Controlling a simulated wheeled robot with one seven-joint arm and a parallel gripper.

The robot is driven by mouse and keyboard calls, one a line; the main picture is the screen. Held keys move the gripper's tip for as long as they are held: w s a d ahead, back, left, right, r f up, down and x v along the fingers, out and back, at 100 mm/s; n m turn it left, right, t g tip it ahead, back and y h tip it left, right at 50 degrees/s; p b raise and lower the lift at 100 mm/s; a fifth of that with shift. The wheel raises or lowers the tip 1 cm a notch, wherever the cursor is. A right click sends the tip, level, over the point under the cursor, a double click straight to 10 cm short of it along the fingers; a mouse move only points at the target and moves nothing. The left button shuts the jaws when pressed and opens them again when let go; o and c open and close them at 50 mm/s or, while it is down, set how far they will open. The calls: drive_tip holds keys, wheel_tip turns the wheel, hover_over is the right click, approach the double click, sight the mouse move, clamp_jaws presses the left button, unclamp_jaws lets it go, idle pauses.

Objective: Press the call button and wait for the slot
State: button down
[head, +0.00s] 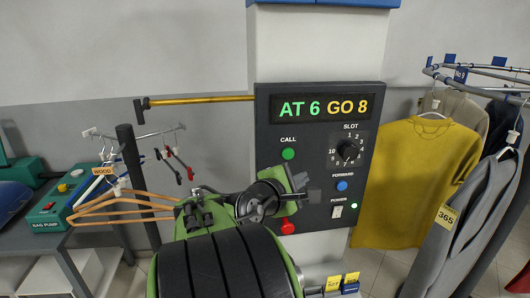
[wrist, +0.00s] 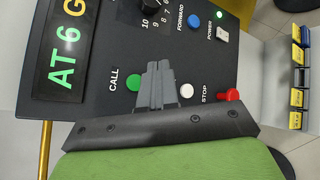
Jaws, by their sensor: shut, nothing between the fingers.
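The dark control panel (head: 374,105) stands upright ahead of me, its display (head: 320,108) reading "AT 6 GO 8". The green call button (head: 288,154) sits under the CALL label; it also shows in the wrist view (wrist: 132,83). The slot dial (head: 348,150) is at the panel's right, its pointer near the 8 side. My gripper (head: 314,194) is shut and empty, in front of the panel, below and right of the call button.
A blue forward button (head: 342,185), power switch (head: 337,211) and red stop button (head: 288,228) share the panel. Garments hang on a rail at right, including a yellow shirt (head: 415,180). A wooden hanger (head: 118,205) and a bag pump (head: 62,205) are at left.

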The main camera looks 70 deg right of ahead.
sight(288, 154)
drive_tip(key=w+d+p, duration=0.2)
drive_tip(key=w+d, duration=0.2)
drive_tip(key=d, duration=0.3)
drive_tip(key=shift+w+d+p, duration=0.2)
drive_tip(key=shift+d+p, duration=0.1)
idle(0.4)
idle(1.6)
drive_tip(key=shift+w+d+p, duration=0.25)
drive_tip(key=shift+d+p, duration=0.05)
drive_tip(key=shift+d, duration=0.05)
drive_tip(key=shift+w+d+p, duration=0.2)
drive_tip(key=shift+d+p, duration=0.15)
idle(0.6)
drive_tip(key=shift+s+a+b, duration=0.3)
drive_tip(key=shift+s+a, duration=0.15)
drive_tip(key=shift+a, duration=0.3)
